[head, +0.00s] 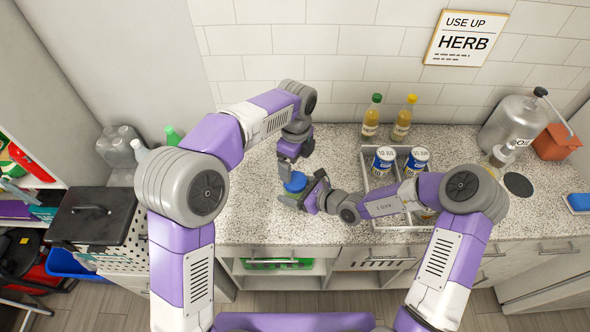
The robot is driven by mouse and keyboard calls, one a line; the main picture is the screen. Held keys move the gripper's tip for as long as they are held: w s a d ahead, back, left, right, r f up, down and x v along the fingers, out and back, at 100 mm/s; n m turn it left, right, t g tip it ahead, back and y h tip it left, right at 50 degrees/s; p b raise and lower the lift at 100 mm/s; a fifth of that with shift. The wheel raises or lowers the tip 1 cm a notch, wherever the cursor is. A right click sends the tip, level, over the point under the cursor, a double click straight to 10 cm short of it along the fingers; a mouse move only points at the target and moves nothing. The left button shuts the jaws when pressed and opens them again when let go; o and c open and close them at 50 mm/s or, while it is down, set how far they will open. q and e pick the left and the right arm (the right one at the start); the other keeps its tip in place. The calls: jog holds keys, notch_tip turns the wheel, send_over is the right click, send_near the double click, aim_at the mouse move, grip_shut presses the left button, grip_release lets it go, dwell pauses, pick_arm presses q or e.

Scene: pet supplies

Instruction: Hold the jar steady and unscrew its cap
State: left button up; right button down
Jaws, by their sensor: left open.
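The jar's blue cap (296,181) shows on the counter in front of the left arm. The jar's body is mostly hidden beneath the cap and behind the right gripper. My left gripper (289,167) is open and points down just above the cap. Whether its fingertips touch the cap is too small to tell. My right gripper (301,192) reaches in low from the right, with its fingers at the jar. I cannot make out whether they press on it.
A grey tray (367,165) right of the jar holds two blue-labelled cans (384,158) (417,159). Two bottles (371,118) (404,119) stand behind it. The speckled counter (250,215) is clear left of the jar.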

aim_at(295, 180)
pick_arm(q)
jog(key=m, duration=0.2)
jog(key=shift+r+m, duration=0.1)
jog(key=shift+m, duration=0.2)
jog(key=shift+f, duration=0.2)
notch_tip(295, 180, down, 8)
jog(key=shift+r, duration=0.25)
jog(key=shift+c, duration=0.2)
jog(key=c, duration=1)
jog(key=n, duration=0.6)
jog(key=shift+r+n, duration=0.1)
jog(key=shift+n, duration=0.2)
jog(key=shift+c, duration=0.2)
jog(key=o, duration=1.2)
jog(key=shift+c, duration=0.2)
